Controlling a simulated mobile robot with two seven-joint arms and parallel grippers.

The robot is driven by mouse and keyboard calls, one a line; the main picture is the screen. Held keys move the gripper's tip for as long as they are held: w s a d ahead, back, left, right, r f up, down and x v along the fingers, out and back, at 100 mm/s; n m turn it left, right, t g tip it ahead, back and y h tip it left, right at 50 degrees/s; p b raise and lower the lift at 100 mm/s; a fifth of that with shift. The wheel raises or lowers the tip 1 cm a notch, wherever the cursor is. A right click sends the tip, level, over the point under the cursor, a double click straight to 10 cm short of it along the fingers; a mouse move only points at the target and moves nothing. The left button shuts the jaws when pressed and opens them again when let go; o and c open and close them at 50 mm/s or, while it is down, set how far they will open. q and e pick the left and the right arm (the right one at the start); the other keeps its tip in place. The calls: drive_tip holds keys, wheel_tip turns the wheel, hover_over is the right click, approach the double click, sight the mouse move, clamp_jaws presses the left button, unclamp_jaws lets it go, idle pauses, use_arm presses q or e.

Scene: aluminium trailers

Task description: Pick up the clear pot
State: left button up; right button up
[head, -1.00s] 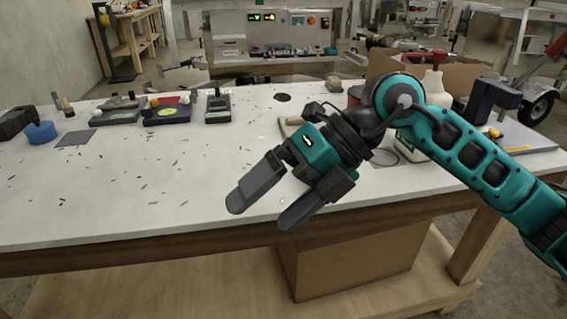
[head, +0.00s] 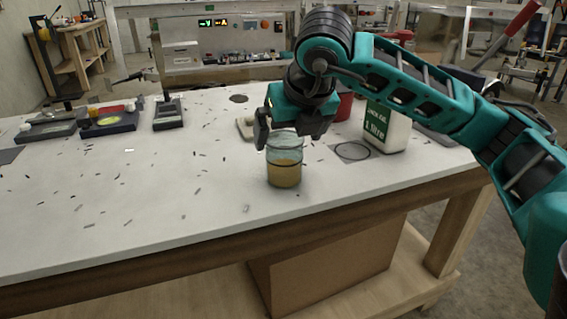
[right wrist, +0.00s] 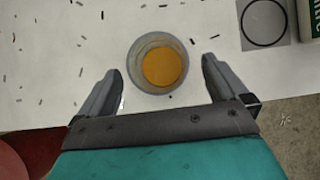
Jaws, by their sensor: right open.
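The clear pot (head: 284,160) stands upright on the white workbench, with orange-brown contents in its lower part. My right gripper (head: 285,140) is open above and behind it in the head view, and one finger shows beside the pot's rim. In the right wrist view the pot (right wrist: 158,62) is seen from above, roughly centred and just beyond the two spread fingertips of my right gripper (right wrist: 163,75). The fingers do not appear to touch it. My left gripper is in neither view.
The white bench top (head: 120,200) is clear to the left apart from small dark scraps. A white one-litre container (head: 385,128) and a dark ring (head: 352,150) are to the right. Small devices (head: 108,119) line the back left. A cardboard box (head: 330,262) sits below the bench.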

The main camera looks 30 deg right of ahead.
drive_tip(key=b+x, duration=0.1)
drive_tip(key=x, duration=0.4)
drive_tip(key=shift+w+f, duration=0.25)
drive_tip(key=shift+f, duration=0.05)
drive_tip(key=shift+c, duration=0.2)
drive_tip(key=c, duration=1.1)
